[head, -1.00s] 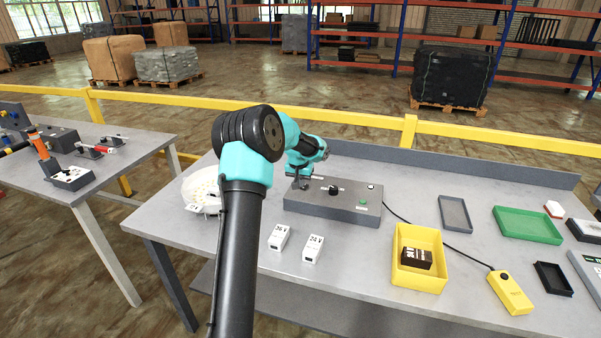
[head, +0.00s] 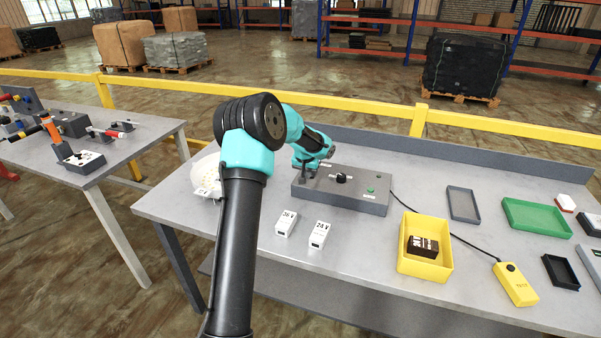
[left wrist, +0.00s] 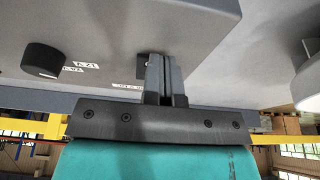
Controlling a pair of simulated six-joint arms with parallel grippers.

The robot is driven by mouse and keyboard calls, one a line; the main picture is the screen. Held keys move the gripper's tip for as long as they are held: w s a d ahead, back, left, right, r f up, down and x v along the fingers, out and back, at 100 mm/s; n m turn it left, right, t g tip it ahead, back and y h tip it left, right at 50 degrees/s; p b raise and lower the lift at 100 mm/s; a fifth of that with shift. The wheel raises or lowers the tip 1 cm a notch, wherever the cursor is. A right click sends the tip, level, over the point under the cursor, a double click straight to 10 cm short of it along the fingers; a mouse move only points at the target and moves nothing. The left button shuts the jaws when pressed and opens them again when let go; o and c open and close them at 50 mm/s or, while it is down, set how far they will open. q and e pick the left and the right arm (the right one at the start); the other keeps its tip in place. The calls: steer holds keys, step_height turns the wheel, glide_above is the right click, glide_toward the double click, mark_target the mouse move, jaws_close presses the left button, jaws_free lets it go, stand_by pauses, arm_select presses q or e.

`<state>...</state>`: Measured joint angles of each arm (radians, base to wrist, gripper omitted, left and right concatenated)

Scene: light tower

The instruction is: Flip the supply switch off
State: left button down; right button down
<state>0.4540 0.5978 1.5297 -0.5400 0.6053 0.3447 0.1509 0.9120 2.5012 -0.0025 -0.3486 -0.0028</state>
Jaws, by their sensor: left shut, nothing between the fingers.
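The grey supply box (head: 345,197) stands on the table with a black knob (head: 341,178) and a green button (head: 370,190) on top. In the left wrist view the box (left wrist: 110,25) fills the upper left, with the knob (left wrist: 43,60) and small white labels. My left gripper (head: 306,174) is over the left end of the box, close to its top. Its fingers (left wrist: 166,80) are shut and empty. A small dark part (left wrist: 143,64), possibly the switch, shows right beside the fingers and is partly hidden. My right gripper is out of view.
Two white blocks (head: 286,223) (head: 319,235) stand in front of the box. A yellow tray (head: 424,266) with a dark block, a yellow tester (head: 515,285) and a cable lie to the right. A white round container (head: 205,175) is at the left.

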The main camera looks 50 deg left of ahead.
arm_select(q)
steer(key=shift+w+r, duration=0.1)
steer(key=shift+r, duration=0.7)
steer(key=shift+d+r, duration=0.1)
steer(key=shift+r, duration=0.3)
steer(key=v, duration=0.3)
steer(key=shift+w+r, duration=0.15)
steer(key=shift+r, duration=0.15)
steer(key=s+v, duration=0.1)
steer(key=v, duration=0.8)
steer(key=shift+s+d, duration=0.4)
steer(key=shift+s, duration=0.05)
steer(key=shift+f, duration=0.1)
